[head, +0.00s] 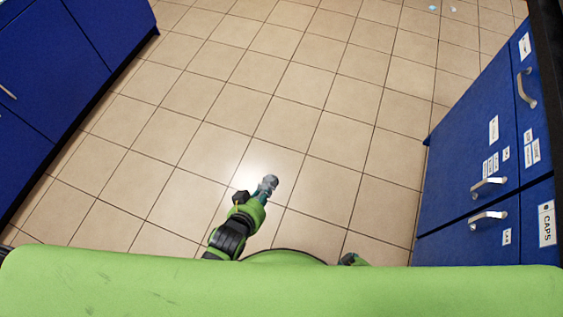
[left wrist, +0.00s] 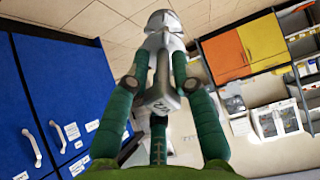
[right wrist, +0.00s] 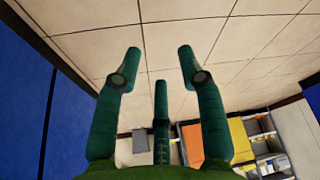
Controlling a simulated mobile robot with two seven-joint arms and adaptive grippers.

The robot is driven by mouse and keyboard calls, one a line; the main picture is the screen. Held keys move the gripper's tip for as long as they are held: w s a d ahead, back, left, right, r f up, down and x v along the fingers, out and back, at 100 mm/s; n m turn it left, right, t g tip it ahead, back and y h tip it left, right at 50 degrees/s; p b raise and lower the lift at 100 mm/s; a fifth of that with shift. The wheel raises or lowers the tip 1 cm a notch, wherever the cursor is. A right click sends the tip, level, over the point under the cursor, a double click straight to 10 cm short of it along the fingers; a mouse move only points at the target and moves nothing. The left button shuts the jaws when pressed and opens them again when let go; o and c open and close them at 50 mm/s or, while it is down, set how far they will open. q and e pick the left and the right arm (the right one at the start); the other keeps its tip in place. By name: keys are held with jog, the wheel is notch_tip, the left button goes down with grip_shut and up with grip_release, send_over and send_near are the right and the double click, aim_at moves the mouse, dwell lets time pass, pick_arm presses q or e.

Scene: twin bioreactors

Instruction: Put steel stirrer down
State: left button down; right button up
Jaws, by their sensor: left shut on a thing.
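My left gripper (head: 262,191) is held out over the tiled floor, low in the middle of the head view. Its green fingers are shut on the steel stirrer (left wrist: 163,24), a shiny grey metal piece between the fingertips in the left wrist view. The stirrer's lower end, with a dark mark, shows between the fingers, and it also shows as a small grey shape in the head view (head: 269,182). My right gripper (right wrist: 157,52) is open and empty in the right wrist view, its fingers well apart. No surface under the stirrer except floor shows in the head view.
Blue cabinets (head: 468,170) with metal handles and white labels stand at the right. More blue cabinets (head: 60,55) stand at the left. Orange and yellow wall cabinets (left wrist: 242,47) and shelves (left wrist: 275,121) show in the left wrist view.

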aim_at(266, 184)
pick_arm(q)
jog(key=shift+t, duration=0.6)
jog(key=w+r+b, duration=0.1)
jog(key=w+d+r+b, duration=0.1)
jog(key=r, duration=0.1)
jog(key=shift+w+d+r, duration=0.2)
jog(key=shift+r, duration=0.25)
pick_arm(e)
jog(key=w+f, duration=0.2)
jog(key=shift+w+f+t, duration=0.15)
jog(key=shift+f+t, duration=0.15)
jog(key=shift+f, duration=0.1)
pick_arm(q)
jog(key=shift+w, duration=0.2)
jog(key=shift+w+d, duration=0.2)
jog(key=shift+w, duration=0.15)
jog(key=w+d+f+b, duration=0.1)
jog(key=w+d, duration=0.2)
jog(key=w, duration=0.7)
jog(key=shift+w+d+f, duration=0.2)
jog(key=shift+w+f, duration=0.05)
jog(key=shift+f, duration=0.05)
pick_arm(e)
jog(key=shift+w+a+f, duration=0.1)
jog(key=shift+w, duration=0.5)
jog(key=shift+w+a+f, duration=0.1)
jog(key=shift+w, duration=0.45)
